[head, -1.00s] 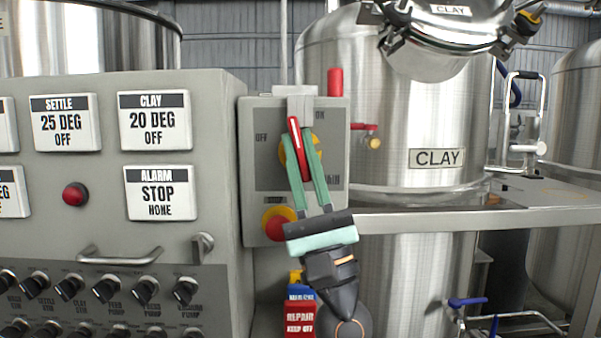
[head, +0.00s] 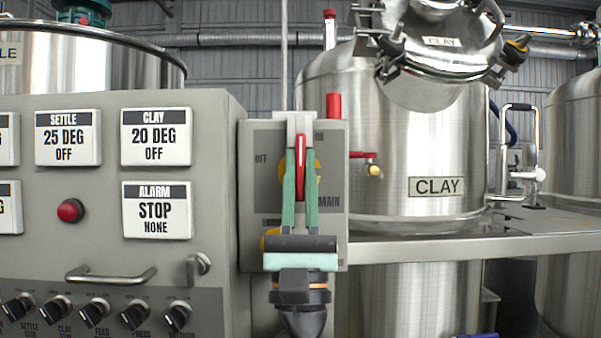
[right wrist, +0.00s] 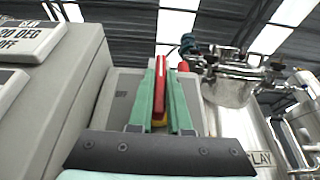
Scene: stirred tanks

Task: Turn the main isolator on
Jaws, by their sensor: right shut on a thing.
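The main isolator is a grey box (head: 331,225) with a red handle (head: 300,160) on a yellow disc (head: 313,166). "OFF" is printed to its left and "MAIN" to its lower right. The handle stands close to upright in the head view. My right gripper (head: 300,165) is shut on the red handle, one green finger on each side. The handle (right wrist: 160,80) also shows between the fingers in the right wrist view. The gripper hides the lower middle of the box and part of the disc. My left gripper is not in view.
A grey control panel (head: 215,240) with displays, a red button (head: 71,210), a bar handle (head: 110,275) and several knobs stands left of the box. The steel CLAY tank (head: 400,150) with a red-handled valve (head: 364,155) and a grey ledge (head: 430,248) are at right.

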